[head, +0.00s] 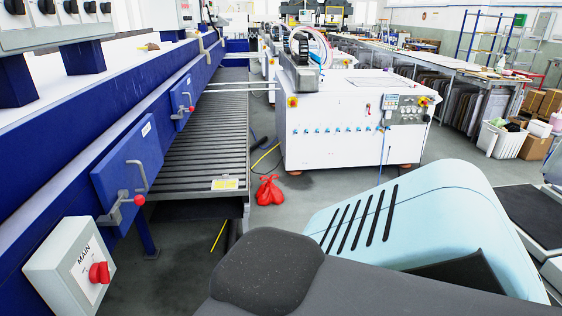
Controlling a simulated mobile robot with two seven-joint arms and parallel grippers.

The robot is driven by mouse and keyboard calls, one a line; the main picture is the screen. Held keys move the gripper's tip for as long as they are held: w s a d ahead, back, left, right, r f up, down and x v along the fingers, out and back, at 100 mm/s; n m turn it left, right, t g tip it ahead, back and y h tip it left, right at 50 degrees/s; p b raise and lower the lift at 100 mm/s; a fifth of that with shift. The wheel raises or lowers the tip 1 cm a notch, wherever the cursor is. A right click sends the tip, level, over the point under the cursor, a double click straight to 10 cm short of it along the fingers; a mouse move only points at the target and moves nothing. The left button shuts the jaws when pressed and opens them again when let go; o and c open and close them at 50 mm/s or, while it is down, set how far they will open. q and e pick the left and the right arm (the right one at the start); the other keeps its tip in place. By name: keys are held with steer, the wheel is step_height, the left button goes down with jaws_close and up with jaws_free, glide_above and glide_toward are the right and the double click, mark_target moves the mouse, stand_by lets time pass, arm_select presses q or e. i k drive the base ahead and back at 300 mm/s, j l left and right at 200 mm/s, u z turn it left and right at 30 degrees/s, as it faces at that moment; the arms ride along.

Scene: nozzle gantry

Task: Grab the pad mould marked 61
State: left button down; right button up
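I see no pad mould marked 61 in the head view. Any marking of that kind on the far tables is too small to read. Neither of my grippers is in view.
A long blue machine (50,140) with a slatted bed (200,135) runs along the left. A white machine cabinet (335,145) stands at centre. A red bag (269,191) lies on the floor in front of it. A white bin (502,138) and cardboard boxes (553,102) stand at right.

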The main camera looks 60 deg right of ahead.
mark_target(227, 184)
steer(key=z, duration=1.65)
steer(key=i+l, duration=0.25)
steer(key=i, duration=0.35)
steer(key=i+l+u, duration=0.15)
steer(key=i, duration=0.45)
steer(key=i+l, duration=0.4)
steer(key=i, duration=0.2)
steer(key=i+l+u, duration=0.1)
steer(key=i+l, duration=0.2)
steer(key=i, duration=0.3)
steer(key=i+l+u, duration=0.1)
steer(key=i+l, duration=0.25)
steer(key=i, duration=0.2)
steer(key=i+l, duration=0.4)
steer(key=i, duration=0.2)
steer(key=u, duration=0.05)
